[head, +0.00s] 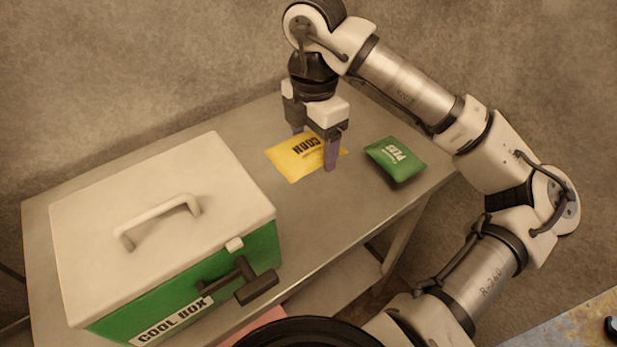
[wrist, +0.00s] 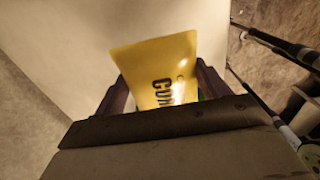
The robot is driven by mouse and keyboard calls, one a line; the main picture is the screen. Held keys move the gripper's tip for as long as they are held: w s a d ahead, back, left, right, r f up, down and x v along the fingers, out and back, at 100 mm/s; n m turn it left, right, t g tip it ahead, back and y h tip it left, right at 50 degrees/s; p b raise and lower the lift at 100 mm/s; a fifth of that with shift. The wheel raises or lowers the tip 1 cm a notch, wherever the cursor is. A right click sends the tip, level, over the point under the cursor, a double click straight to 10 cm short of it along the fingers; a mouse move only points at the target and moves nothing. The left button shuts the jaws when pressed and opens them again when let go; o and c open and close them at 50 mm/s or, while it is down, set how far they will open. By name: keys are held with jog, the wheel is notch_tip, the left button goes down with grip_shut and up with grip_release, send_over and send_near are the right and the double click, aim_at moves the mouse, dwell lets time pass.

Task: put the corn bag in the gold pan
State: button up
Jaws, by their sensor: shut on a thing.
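The yellow corn bag (head: 288,158) is at the back middle of the metal table, and it also shows in the wrist view (wrist: 150,62). My gripper (head: 315,147) points down over the bag with one finger on each side of it. In the wrist view my gripper (wrist: 162,92) is shut on the bag, which sticks out beyond the fingers. I cannot tell whether the bag still touches the table. I do not see a gold pan in either view.
A green peas bag (head: 396,160) lies to the right of the corn bag. A green cool box (head: 262,248) with a closed white lid and a dark latch stands on the left of the table (head: 330,225). The table's front middle is clear. A lower shelf (head: 335,285) shows beneath.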

aim_at(313, 193)
notch_tip(313, 193, down, 11)
jog(key=shift+r+p, duration=0.2)
jog(key=shift+p, duration=0.5)
jog(key=shift+f, duration=0.2)
jog(key=o, duration=1.3)
jog(key=shift+r, duration=0.1)
